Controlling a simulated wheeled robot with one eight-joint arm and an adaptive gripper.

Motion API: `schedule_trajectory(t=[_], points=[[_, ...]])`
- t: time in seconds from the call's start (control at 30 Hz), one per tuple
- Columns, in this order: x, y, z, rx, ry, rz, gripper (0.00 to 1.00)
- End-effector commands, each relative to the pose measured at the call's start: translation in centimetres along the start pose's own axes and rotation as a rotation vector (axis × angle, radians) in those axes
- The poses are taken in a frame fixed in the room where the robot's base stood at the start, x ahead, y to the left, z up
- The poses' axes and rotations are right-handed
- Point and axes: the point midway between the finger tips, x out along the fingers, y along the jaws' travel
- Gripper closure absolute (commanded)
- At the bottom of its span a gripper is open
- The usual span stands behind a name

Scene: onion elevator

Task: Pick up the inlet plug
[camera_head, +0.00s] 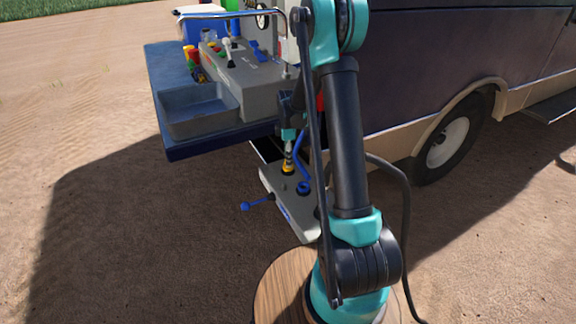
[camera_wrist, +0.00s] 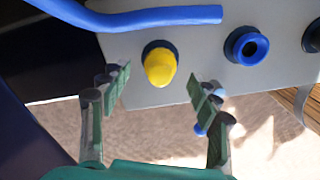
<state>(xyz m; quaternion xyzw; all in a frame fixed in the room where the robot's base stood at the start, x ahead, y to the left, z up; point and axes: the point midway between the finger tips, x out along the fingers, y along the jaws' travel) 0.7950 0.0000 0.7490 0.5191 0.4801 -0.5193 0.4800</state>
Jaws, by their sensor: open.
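A yellow rounded plug (camera_wrist: 160,66) sits in a dark ring on a light grey panel (camera_wrist: 200,72); I take it to be the inlet plug. In the wrist view my gripper (camera_wrist: 158,82) is open, with one finger on each side of the plug and gaps between. In the head view my gripper (camera_head: 289,152) points down just above the yellow plug (camera_head: 288,170) on a low grey panel (camera_head: 274,184). I cannot tell exactly how far the fingertips are from the plug.
A blue ring port (camera_wrist: 246,46) and a dark fitting (camera_wrist: 312,36) lie right of the plug. A blue hose (camera_wrist: 150,18) crosses above it. A blue lever (camera_head: 258,203) sticks out from the panel. A blue table (camera_head: 180,145) with a grey sink stands behind, beside the van (camera_head: 430,60).

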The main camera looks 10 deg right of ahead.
Motion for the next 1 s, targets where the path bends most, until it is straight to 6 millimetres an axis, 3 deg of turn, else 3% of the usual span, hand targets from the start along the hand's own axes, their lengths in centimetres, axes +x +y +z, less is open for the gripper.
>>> schedule_trajectory(t=[0.17, 0.43, 0.8, 1.0], points=[[1.9, 0.0, 0.0, 0.000, 0.000, 0.000, 0.38], [2.1, 0.0, 0.0, 0.000, 0.000, 0.000, 0.38], [2.0, 0.0, 0.0, 0.000, 0.000, 0.000, 0.83], [2.0, 0.0, 0.0, 0.000, 0.000, 0.000, 0.83]])
